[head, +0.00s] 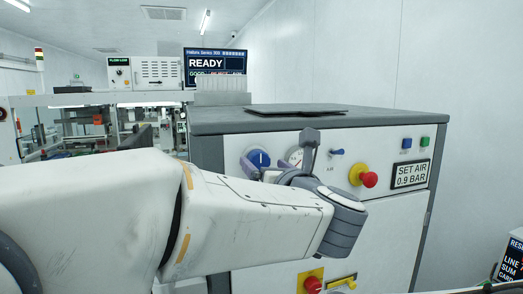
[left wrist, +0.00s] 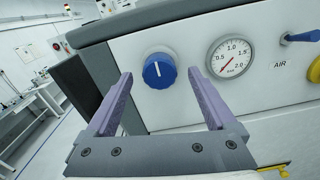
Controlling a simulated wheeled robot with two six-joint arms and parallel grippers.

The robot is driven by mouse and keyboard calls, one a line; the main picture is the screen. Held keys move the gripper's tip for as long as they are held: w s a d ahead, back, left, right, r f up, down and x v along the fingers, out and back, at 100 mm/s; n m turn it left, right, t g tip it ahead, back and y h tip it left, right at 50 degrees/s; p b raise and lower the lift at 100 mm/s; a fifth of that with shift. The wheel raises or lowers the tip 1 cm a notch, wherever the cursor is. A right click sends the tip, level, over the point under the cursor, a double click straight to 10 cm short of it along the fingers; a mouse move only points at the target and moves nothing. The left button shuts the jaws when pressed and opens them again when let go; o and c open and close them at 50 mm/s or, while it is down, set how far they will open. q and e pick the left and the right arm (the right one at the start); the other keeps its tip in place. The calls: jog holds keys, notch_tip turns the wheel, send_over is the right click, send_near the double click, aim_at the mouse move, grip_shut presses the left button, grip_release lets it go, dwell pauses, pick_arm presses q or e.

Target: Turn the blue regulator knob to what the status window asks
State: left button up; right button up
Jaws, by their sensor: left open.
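The blue regulator knob (head: 258,158) sits on the white front panel of the grey-topped cabinet. In the left wrist view the knob (left wrist: 159,72) has a white mark pointing about straight up. The round gauge (head: 295,157) is right of it; in the wrist view the gauge (left wrist: 231,56) has a red needle pointing lower left, near the low end. The status window (head: 410,174) reads "SET AIR 0.9 BAR". My left gripper (left wrist: 160,76) is open, its purple fingers on either side of the knob in the picture; contact cannot be told. My right gripper is not in view.
Right of the gauge are a blue AIR lever (head: 337,152), a red button on yellow (head: 368,179), and blue and green buttons (head: 424,142). A dark flat plate (head: 296,109) lies on the cabinet top. A screen (head: 215,63) behind reads "READY".

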aim_at(258, 161)
pick_arm(q)
jog(key=shift+p+x, duration=0.4)
jog(key=shift+x, duration=0.8)
jog(key=c, duration=1.4)
jog(key=shift+o, duration=0.2)
